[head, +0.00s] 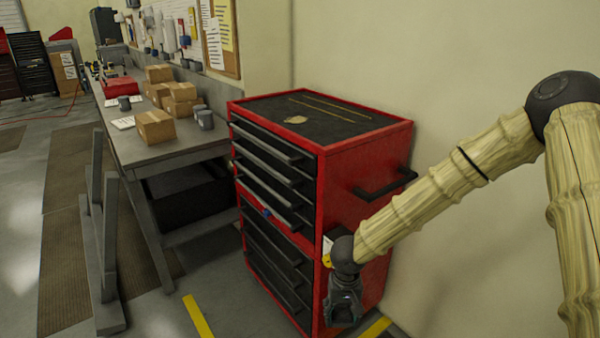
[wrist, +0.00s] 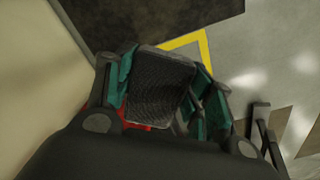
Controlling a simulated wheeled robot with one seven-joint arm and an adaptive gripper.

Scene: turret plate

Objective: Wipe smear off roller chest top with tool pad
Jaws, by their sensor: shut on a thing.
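The roller chest (head: 350,175) is a red cabinet with dark drawers, standing against the wall. Its top is a dark mat (head: 262,108) inside a red rim. A small tan smear (head: 295,120) lies on the near left part of the mat. My gripper (head: 343,308) hangs low in front of the chest's right side, well below the top. In the wrist view, my gripper (wrist: 162,88) has teal fingers shut on a dark, textured tool pad (wrist: 160,85). A bit of red shows behind the pad. The smear is not visible in the wrist view.
Two thin tan strips (head: 330,108) lie on the chest top behind the smear. A side handle (head: 385,185) juts from the chest. A workbench (head: 170,150) with cardboard boxes (head: 155,127) and mugs stands to the left. A grey stand (head: 100,250) is on the floor.

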